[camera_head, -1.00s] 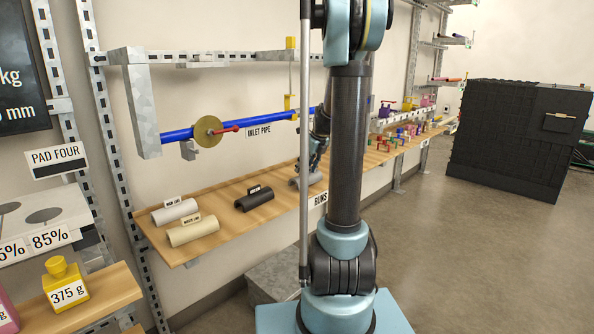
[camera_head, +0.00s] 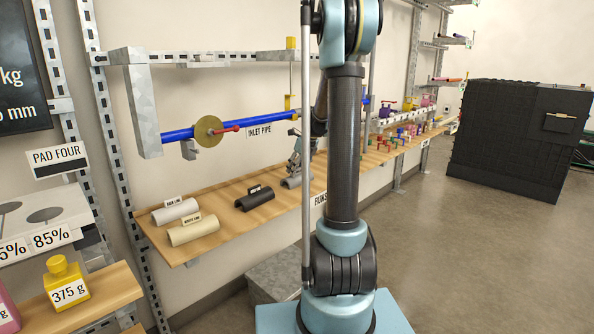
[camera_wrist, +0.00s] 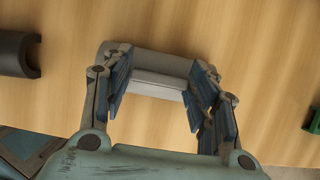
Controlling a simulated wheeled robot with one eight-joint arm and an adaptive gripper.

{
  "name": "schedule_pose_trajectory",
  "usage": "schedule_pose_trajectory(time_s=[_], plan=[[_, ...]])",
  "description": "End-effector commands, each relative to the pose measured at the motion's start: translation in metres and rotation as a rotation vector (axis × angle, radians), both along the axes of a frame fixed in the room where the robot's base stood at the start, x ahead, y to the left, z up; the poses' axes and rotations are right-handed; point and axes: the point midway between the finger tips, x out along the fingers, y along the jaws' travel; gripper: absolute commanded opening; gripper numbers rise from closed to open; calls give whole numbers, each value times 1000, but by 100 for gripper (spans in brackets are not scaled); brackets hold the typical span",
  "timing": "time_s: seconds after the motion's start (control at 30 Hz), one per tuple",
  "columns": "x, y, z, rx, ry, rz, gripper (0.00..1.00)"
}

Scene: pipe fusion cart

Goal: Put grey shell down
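The grey shell (camera_head: 291,183) is a half-pipe piece at the shelf's surface, right of the black shell. In the wrist view the grey shell (camera_wrist: 150,60) lies crosswise, with a pale flat part between the fingers. My gripper (camera_wrist: 160,80) has a fingertip against each side of that part, so it appears shut on the shell. In the head view my gripper (camera_head: 296,162) is just above the shell, partly hidden by my arm. I cannot tell whether the shell's full underside touches the wood.
The wooden shelf (camera_head: 222,225) also carries a black shell (camera_head: 255,198), a white shell (camera_head: 175,211) and a cream shell (camera_head: 194,231). Bare wood separates the black and grey shells. A blue inlet pipe (camera_head: 258,122) runs above the shelf. Small coloured parts stand farther right.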

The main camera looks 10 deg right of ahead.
Motion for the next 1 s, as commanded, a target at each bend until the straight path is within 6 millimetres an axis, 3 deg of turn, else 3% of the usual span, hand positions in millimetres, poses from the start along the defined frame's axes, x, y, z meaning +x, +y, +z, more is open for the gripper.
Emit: schedule_pose_trajectory(time_s=[0.43, 0.67, 1.0], plan=[[-1, -1, 2, 0, 0, -1, 69], [-9, -7, 25, 0, 0, -3, 69], [-60, -46, 29, 0, 0, -5, 69]])
